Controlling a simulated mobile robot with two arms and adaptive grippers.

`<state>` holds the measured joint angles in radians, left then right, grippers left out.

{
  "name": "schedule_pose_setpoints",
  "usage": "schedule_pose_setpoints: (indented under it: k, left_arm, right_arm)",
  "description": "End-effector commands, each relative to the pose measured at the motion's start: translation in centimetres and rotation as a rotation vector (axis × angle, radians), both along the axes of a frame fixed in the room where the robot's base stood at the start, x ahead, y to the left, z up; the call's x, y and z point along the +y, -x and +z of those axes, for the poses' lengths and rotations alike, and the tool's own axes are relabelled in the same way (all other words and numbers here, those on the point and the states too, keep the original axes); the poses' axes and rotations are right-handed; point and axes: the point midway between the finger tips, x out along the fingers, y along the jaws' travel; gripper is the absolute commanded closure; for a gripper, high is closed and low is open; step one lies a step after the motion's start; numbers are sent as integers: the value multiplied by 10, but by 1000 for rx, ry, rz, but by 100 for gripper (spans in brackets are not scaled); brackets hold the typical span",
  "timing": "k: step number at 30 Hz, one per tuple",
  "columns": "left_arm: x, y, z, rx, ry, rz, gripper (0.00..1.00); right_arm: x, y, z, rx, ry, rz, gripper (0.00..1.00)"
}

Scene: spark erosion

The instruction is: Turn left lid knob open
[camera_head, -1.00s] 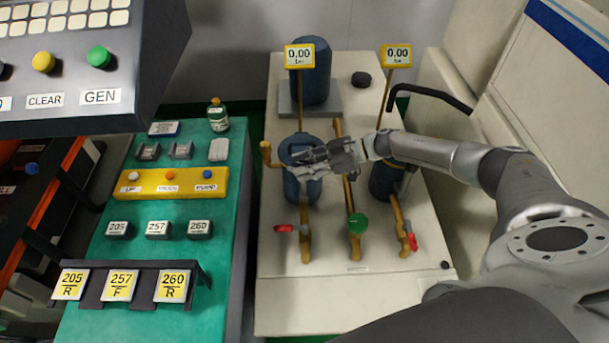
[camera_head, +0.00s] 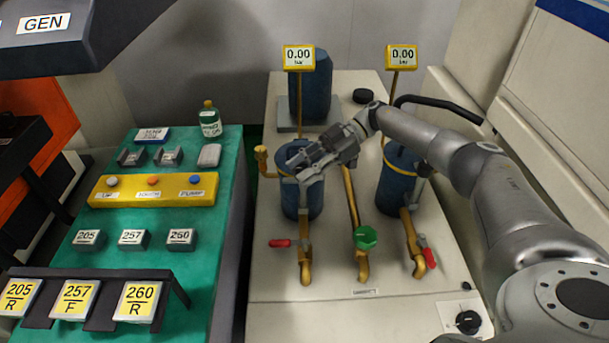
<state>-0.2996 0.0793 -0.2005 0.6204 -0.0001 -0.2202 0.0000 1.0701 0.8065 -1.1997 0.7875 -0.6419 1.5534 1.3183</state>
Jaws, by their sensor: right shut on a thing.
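The left blue filter canister (camera_head: 301,200) stands on the pale bench with brass pipes beside it. My right gripper (camera_head: 296,166) is over the top of this canister, its fingers shut at the lid. The left lid knob is hidden by the fingers, so I cannot see its shape or angle. The right arm reaches in from the right side, passing above the right blue canister (camera_head: 396,184). My left gripper is not in view.
Yellow gauges (camera_head: 299,58) reading 0.00 stand on thin posts behind the canisters. Red-handled valves (camera_head: 280,243) and a green knob (camera_head: 366,237) sit in front. A black hose (camera_head: 437,103) curves behind the arm. A green table (camera_head: 222,232) with labelled blocks is at the left.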

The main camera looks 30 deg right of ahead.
Motion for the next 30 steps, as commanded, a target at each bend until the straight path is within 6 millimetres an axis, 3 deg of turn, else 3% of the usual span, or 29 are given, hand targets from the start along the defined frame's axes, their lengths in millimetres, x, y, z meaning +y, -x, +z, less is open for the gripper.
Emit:
schedule_pose_setpoints:
  k: [13, 14, 18, 30]
  left_arm:
    - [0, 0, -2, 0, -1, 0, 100]
    - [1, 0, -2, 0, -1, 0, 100]
    - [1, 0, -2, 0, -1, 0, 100]
    - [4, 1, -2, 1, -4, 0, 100]
  right_arm:
    - [2, 1, 0, 0, -2, 12, 91]
    - [2, 1, 0, 0, -2, 12, 64]
    - [2, 0, 0, 0, -2, 11, 46]
    - [-3, 0, 2, -1, 0, 8, 45]
